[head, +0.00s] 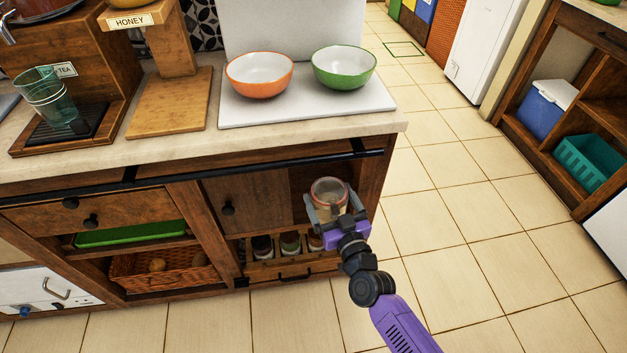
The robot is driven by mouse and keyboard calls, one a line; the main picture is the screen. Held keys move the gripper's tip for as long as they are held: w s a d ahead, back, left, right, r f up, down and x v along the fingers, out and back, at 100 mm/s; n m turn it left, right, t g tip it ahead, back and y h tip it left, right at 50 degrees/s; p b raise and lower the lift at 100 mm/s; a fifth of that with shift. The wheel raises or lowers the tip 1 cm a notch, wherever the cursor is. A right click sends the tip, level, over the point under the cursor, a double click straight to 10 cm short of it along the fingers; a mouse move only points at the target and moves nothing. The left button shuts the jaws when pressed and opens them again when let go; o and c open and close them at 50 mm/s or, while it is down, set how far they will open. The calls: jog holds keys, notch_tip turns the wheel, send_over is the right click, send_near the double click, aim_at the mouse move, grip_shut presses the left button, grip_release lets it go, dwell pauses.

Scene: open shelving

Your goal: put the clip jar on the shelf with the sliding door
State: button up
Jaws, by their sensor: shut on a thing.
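The clip jar (329,190) is a round glass jar with a pale lid, seen from above. My gripper (333,207) is shut on it and holds it upright in front of the cabinet's right bay. The sliding door (248,203) is a brown wooden panel with a dark round knob, hanging under a black rail (240,165). It covers the left part of that bay, and the right part behind the jar is open. The jar and my gripper hide much of the opening, so I cannot tell whether the jar is inside it.
Several small bottles (290,243) stand in a low rack below the door. The countertop (395,122) above overhangs the bay and holds an orange bowl (260,75) and a green bowl (344,67). A wicker basket (165,268) sits lower left. The tiled floor at right is clear.

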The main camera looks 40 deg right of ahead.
jog(key=w+d+f+b, duration=0.3)
jog(key=w+d+b, duration=0.1)
jog(key=w, duration=0.5)
jog(key=shift+d+b, duration=0.15)
jog(key=shift+b, duration=0.5)
jog(key=shift+f, duration=0.15)
jog(key=shift+f, duration=0.15)
jog(key=o, duration=1.8)
jog(key=shift+f, duration=0.1)
